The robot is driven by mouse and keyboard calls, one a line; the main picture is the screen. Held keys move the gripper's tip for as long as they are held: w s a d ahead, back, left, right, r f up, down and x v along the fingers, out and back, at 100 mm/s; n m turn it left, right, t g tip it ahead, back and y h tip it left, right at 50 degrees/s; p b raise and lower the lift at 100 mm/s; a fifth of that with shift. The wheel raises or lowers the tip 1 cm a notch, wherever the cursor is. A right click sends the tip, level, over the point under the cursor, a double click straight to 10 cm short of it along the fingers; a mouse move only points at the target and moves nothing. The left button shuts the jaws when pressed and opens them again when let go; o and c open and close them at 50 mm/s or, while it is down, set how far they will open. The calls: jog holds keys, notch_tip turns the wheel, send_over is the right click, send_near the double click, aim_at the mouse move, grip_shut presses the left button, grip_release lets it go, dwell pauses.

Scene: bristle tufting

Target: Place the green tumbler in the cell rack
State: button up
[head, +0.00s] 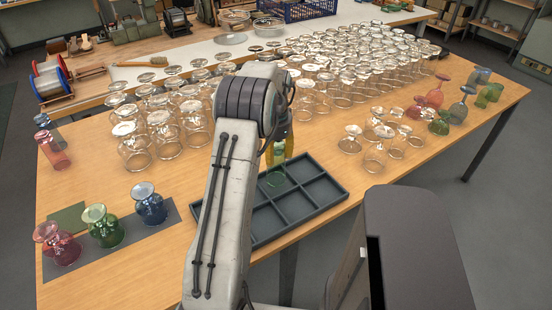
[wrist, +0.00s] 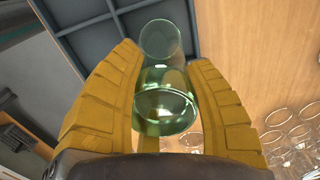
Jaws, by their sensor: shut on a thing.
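The green tumbler (wrist: 165,90) is clear green glass, held between the yellow fingers of my gripper (wrist: 162,62). In the wrist view the rack (wrist: 88,42) shows behind the tumbler and left finger. My arm covers the rack's left part.
Many upturned clear glasses (head: 340,85) fill the table behind the rack. Several clear glasses (head: 375,150) stand right of it, with coloured ones beyond. Red, green (head: 103,228) and blue glasses stand on a dark mat at the left. The table's front edge is close to the rack.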

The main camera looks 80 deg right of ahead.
jog(key=shift+f, duration=1.1)
jog(key=shift+f, duration=0.15)
jog(key=o, duration=1.2)
notch_tip(320, 180, up, 12)
jog(key=shift+r+p, duration=0.1)
jog(key=shift+p, duration=0.25)
